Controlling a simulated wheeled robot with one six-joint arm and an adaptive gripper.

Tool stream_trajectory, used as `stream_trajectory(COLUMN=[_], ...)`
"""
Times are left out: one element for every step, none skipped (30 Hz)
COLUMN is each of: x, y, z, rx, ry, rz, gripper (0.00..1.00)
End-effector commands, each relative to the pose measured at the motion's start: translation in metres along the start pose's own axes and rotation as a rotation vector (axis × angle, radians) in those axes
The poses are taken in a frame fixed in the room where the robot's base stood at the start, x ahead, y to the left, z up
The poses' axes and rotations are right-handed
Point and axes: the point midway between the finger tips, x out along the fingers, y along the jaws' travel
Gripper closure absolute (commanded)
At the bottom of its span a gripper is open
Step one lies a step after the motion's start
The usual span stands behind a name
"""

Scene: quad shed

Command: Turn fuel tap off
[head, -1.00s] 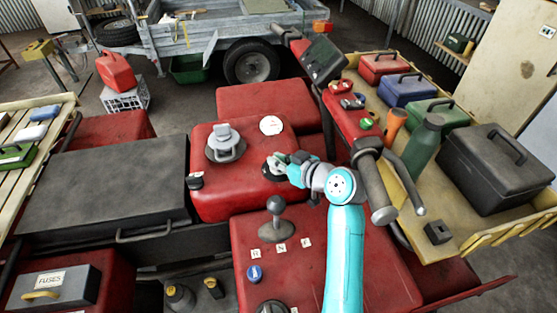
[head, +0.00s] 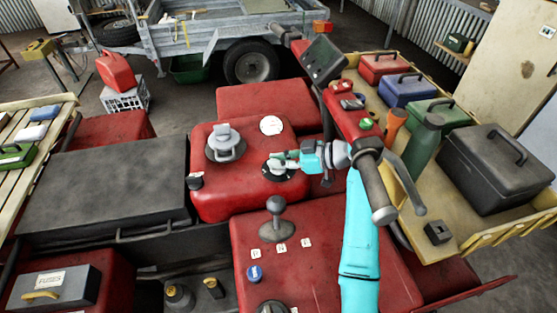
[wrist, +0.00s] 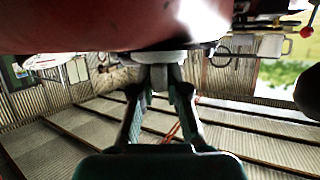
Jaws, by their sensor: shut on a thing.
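The red fuel tank (head: 225,197) sits in the middle of the head view, with a grey filler cap (head: 226,138) on top. Right of the cap is the fuel tap (head: 275,168), a small light lever on a dark round plate. My gripper (head: 282,158) reaches it from the right and is shut on the tap's lever, partly hiding it. In the wrist view the two fingers (wrist: 160,82) close on the grey tap lever (wrist: 159,72), below a pale round base. The lever's exact pointing is hard to read.
The handlebar grip (head: 376,187) and lever stand close to the right of my arm. A gear lever (head: 275,210) rises in front of the tank. A white round label (head: 271,125) lies behind the tap. Toolboxes and a green bottle (head: 420,143) fill the right rack.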

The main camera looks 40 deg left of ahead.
Motion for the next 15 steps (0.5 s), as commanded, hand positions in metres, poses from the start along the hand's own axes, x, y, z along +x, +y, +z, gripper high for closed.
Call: stream_trajectory(x=[-0.0004, -0.0003, -0.0003, -0.0002, -0.0002, -0.0002, -0.0002, -0.0002, -0.0001, -0.0002, -0.0002, -0.0003, -0.0002, -0.0002, -0.0002], y=[0.0018, 0.0017, 0.0015, 0.0014, 0.0015, 0.0012, 0.0013, 0.0012, 0.001, 0.0011, 0.0009, 0.0008, 0.001, 0.0006, 0.0007], z=[-0.0011, -0.0008, -0.0011, -0.001, -0.0012, -0.0009, -0.001, -0.001, -0.0007, -0.0009, -0.0008, -0.0008, -0.0007, -0.0004, -0.0004], rx=[-0.016, -0.025, -0.039, -0.05, -0.06, -0.072, -0.082, -0.09, -0.1, -0.109, -0.115, -0.124, -0.129, -0.136, -0.142], ry=[0.0, -0.001, 0.0, 0.0, 0.0, -0.001, -0.001, -0.001, 0.0, 0.0, 0.0, 0.0, 0.0, 0.0, -0.001], rz=[-0.042, -0.068, -0.103, -0.128, -0.152, -0.183, -0.204, -0.224, -0.25, -0.267, -0.284, -0.305, -0.319, -0.333, -0.35], gripper=[1.0, 1.0, 1.0, 1.0, 1.0, 1.0, 1.0, 1.0, 1.0, 1.0, 1.0, 1.0, 1.0, 1.0, 1.0])
